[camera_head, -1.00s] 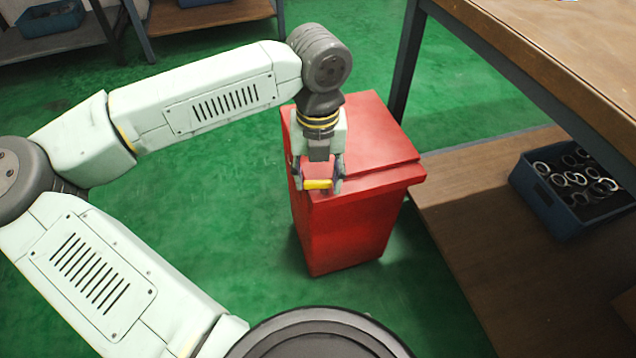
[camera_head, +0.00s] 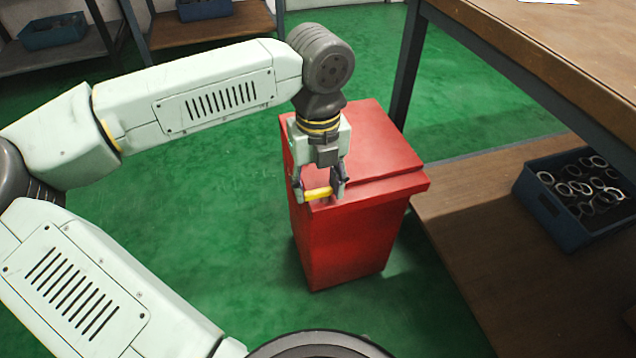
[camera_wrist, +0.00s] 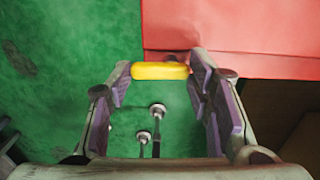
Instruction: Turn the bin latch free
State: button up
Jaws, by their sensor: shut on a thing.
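The red bin (camera_head: 352,240) stands on the green floor with its lid (camera_head: 375,150) down. The yellow latch (camera_head: 318,193) is at the lid's near left edge. My gripper (camera_head: 319,192) is above that edge, its fingers on either side of the latch, shut on it. In the wrist view the yellow latch (camera_wrist: 160,71) lies crosswise between the purple-padded fingertips of my gripper (camera_wrist: 161,78), at the edge of the red bin (camera_wrist: 240,35). The latch's mount is mostly hidden.
A wooden workbench (camera_head: 540,50) stands at right, its lower shelf (camera_head: 470,215) close to the bin. A blue crate (camera_head: 555,225) of metal rings sits on that shelf. Shelves with blue crates (camera_head: 55,32) are at the back. Green floor is clear left of the bin.

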aim_at(318, 191)
jog(key=o, duration=1.1)
jog(key=shift+o, duration=0.2)
notch_tip(318, 191, up, 12)
